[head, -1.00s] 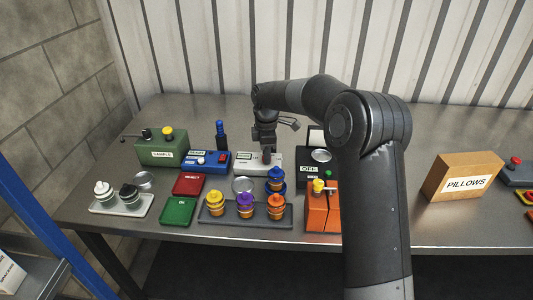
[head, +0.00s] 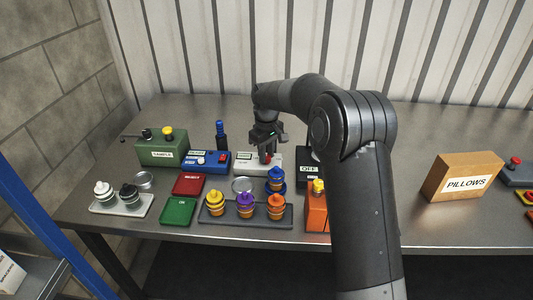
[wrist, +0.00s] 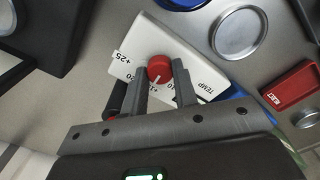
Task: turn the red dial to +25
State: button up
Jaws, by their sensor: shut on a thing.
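The red dial (wrist: 159,68) sits on a white box (wrist: 182,52) marked TEMP, with printed numbers around the dial. A +25 label is at one edge of the box. The dial's white pointer line faces the gripper side, near a partly hidden label that begins with +1, away from +25. My gripper (wrist: 162,80) is shut on the red dial, with one finger on each side.
A blue box (head: 205,162) is left of the white box, and a black box marked OFF (head: 307,170) is right. A grey tray (head: 232,221) with colored containers lies in front. A round metal dish (wrist: 238,34) is near the box. Open tabletop lies further right.

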aim_at(267, 156)
jog(key=m, duration=0.6)
jog(key=shift+m, duration=0.3)
jog(key=m, duration=0.5)
jog(key=shift+m, duration=0.3)
jog(key=o, duration=1)
notch_tip(267, 156, up, 11)
jog(key=shift+f, duration=0.1)
